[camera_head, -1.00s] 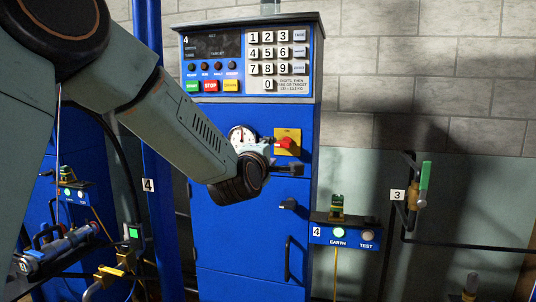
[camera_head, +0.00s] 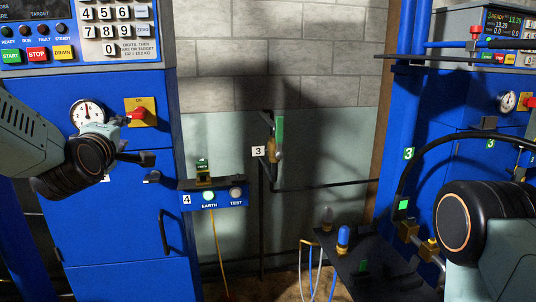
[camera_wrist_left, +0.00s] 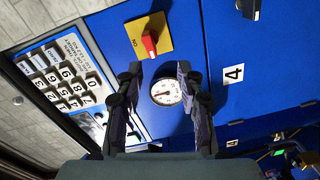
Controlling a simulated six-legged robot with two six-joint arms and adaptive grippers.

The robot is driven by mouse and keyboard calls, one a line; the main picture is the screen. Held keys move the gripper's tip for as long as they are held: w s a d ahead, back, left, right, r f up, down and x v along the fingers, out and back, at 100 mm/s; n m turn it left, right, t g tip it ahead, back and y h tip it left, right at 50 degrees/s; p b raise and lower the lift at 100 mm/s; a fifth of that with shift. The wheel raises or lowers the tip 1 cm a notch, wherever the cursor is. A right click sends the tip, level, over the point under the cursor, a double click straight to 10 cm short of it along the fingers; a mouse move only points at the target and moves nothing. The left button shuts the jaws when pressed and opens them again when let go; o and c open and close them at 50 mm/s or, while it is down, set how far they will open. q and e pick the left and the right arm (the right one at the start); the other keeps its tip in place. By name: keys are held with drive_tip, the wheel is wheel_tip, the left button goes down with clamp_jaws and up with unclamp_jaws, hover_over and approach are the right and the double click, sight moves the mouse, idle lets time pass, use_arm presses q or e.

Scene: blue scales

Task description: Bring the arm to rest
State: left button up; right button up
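My left arm comes in from the left in the head view, and its gripper (camera_head: 135,158) hangs in front of the blue cabinet (camera_head: 110,235), below the red rotary switch (camera_head: 138,113) and right of the dial gauge (camera_head: 87,113). In the left wrist view the two dark fingers of the gripper (camera_wrist_left: 160,72) are spread apart with nothing between them. The gauge (camera_wrist_left: 166,92) shows behind the gap. The red switch (camera_wrist_left: 150,42) is just above it. A part of my right arm (camera_head: 490,235) shows at the right edge of the head view; its gripper is not visible.
A keypad panel (camera_head: 110,30) tops the cabinet. A box with EARTH and TEST buttons (camera_head: 214,198) sits beside it. A green-handled valve (camera_head: 278,138) is on the wall. A dark stand with fittings (camera_head: 370,262) and a second blue cabinet (camera_head: 450,160) are at right.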

use_arm(q)
drive_tip(key=s+d+f+m+g+h, duration=0.1)
drive_tip(key=s+d+f+m+g, duration=0.3)
drive_tip(key=f, duration=0.6)
drive_tip(key=s+d+f+m+g+h, duration=0.15)
drive_tip(key=s+f+m, duration=0.4)
drive_tip(key=f, duration=0.55)
drive_tip(key=s+d+f+m+g+h, duration=0.1)
drive_tip(key=s+d+f+m+g, duration=0.3)
drive_tip(key=f, duration=0.6)
drive_tip(key=s+f+m+g, duration=0.1)
drive_tip(key=s+f+g, duration=0.1)
drive_tip(key=s+f, duration=0.4)
drive_tip(key=s+d+f+m+g, duration=0.1)
drive_tip(key=s+f+g, duration=0.2)
drive_tip(key=s, duration=1.2)
drive_tip(key=s+f+m+g, duration=0.1)
drive_tip(key=s+f+g, duration=0.1)
drive_tip(key=s+f, duration=0.8)
drive_tip(key=shift+s+d+m+g, duration=0.3)
drive_tip(key=shift+d+m+g, duration=0.05)
drive_tip(key=shift+d, duration=0.05)
drive_tip(key=shift+h, duration=0.25)
